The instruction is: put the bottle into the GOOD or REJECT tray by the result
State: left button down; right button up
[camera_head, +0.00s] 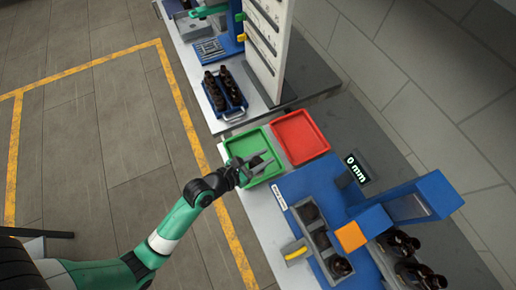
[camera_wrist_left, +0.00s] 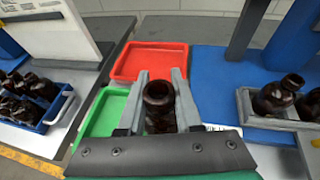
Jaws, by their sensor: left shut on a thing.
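My left gripper (camera_head: 256,165) is shut on an amber bottle (camera_wrist_left: 158,104), which stands upright between the two fingers in the left wrist view. In the head view the gripper is over the green tray (camera_head: 231,146), and the fingers mostly hide the bottle. The red tray (camera_head: 301,138) lies beside the green one and looks empty. The wrist view also shows the red tray (camera_wrist_left: 150,60) behind the bottle and the green tray (camera_wrist_left: 104,118) to its left. The display (camera_head: 357,168) reads 0 mm. My right gripper is not in view.
A blue station (camera_head: 310,180) with a blue and orange head stands right of the trays. A blue crate (camera_head: 232,115) of bottles stands beyond the green tray, near a tall white panel (camera_head: 268,45).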

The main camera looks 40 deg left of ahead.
pick_arm(q)
jog(key=w+a+f+b, duration=0.2)
jog(key=f, duration=0.1)
jog(key=w+a+f+b, duration=0.1)
jog(key=a+f+b, duration=0.1)
jog(key=a+f, duration=0.1)
jog(key=w+a+f+b, duration=0.2)
jog(key=f+b, duration=0.1)
jog(key=f, duration=0.1)
jog(key=shift+w+a+f, duration=0.2)
jog(key=shift+w+f, duration=0.05)
jog(key=shift+w, duration=0.05)
jog(key=shift+r, duration=0.1)
jog(key=c, duration=0.6)
grip_release()
